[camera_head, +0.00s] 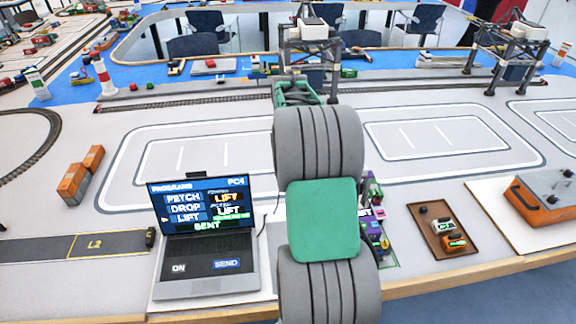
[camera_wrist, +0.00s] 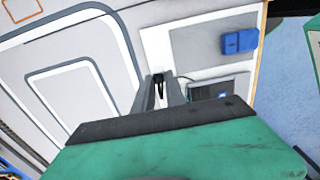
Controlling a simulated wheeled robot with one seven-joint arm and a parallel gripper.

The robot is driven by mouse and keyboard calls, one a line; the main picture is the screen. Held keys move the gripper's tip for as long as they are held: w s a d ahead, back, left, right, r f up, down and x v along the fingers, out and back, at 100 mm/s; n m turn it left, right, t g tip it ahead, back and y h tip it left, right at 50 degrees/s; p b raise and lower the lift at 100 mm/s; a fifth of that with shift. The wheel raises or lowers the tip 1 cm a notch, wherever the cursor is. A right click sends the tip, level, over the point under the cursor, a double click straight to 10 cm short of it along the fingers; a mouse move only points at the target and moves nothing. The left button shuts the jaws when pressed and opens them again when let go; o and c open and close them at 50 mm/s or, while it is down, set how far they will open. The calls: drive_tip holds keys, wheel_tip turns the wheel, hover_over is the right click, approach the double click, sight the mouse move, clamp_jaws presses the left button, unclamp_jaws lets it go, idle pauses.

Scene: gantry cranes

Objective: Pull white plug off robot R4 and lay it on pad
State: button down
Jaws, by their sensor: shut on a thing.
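My gripper (camera_wrist: 162,88) shows in the wrist view, its two grey fingers close together over a light board. It is shut on the white plug, of which little can be made out; a small dark part or lead (camera_wrist: 159,88) shows between the fingertips. In the head view my arm hides the gripper and the plug. I cannot make out robot R4 by any label. The pad is not certain either; a light grey panel (camera_wrist: 200,48) lies on the white board (camera_wrist: 154,38) beside the fingers.
An open laptop (camera_head: 205,240) stands left of my arm. Small coloured parts (camera_head: 376,235) show just right of it. A brown tray (camera_head: 428,247) and an orange-grey case (camera_head: 548,203) are farther right. A blue block (camera_wrist: 240,41) sits on the grey panel. Gantry cranes (camera_head: 508,50) stand behind.

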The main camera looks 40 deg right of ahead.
drive_tip(key=shift+f+b, duration=4.45)
drive_tip(key=shift+f, duration=4.1)
drive_tip(key=shift+f+b, duration=0.3)
drive_tip(key=shift+f, duration=0.25)
drive_tip(key=c, duration=1.3)
unclamp_jaws()
